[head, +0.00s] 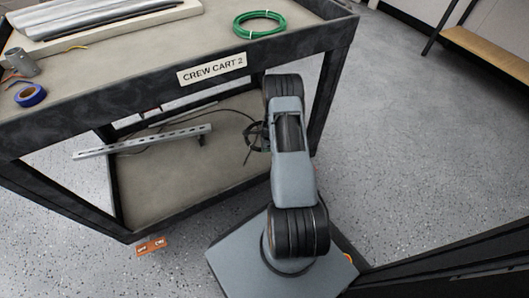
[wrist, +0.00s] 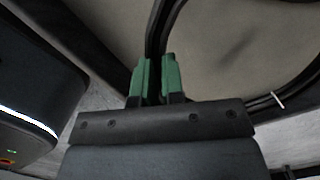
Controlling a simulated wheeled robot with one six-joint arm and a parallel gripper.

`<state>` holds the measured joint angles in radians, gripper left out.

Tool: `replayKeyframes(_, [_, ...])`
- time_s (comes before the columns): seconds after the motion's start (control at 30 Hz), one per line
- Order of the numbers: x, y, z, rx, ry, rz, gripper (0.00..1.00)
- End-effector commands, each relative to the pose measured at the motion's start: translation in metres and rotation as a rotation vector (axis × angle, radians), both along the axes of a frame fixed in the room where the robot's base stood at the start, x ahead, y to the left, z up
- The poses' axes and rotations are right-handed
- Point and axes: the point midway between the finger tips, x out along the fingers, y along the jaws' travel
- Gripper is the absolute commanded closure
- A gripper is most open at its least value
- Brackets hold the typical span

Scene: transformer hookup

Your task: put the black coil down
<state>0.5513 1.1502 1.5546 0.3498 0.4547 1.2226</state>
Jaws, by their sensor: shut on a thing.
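The black coil (wrist: 156,35) is a dark cable loop. In the wrist view, one side of it runs between the green fingers of my gripper (wrist: 156,80), which are shut on it. The loop curves away to the right, with a white tie on its lower right part. In the head view the coil (head: 253,137) shows just left of my arm, at the right side of the cart's lower shelf (head: 185,178). My arm hides my gripper and part of the coil there. I cannot tell whether the coil touches the shelf.
The crew cart's top (head: 120,75) holds a green coil (head: 258,24), blue tape (head: 31,95) and grey lengths. A slotted metal bar (head: 150,141) and a thin dark cable lie on the lower shelf. Cart legs frame the opening. An orange tag (head: 151,246) lies on the floor.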

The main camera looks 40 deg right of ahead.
Motion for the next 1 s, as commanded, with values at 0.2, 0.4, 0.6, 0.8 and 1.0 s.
replayKeyframes(0.2, [0.004,-0.006,-0.012,-0.003,-0.004,-0.001,1.0])
replayKeyframes(0.4, [0.002,-0.009,-0.038,-0.003,-0.003,-0.007,1.0])
replayKeyframes(0.6, [0.002,-0.01,-0.038,-0.003,-0.004,-0.008,1.0])
replayKeyframes(0.8, [0.002,-0.009,-0.04,-0.003,-0.004,-0.008,1.0])
replayKeyframes(1.0, [0.002,-0.009,-0.046,-0.002,-0.003,-0.008,1.0])
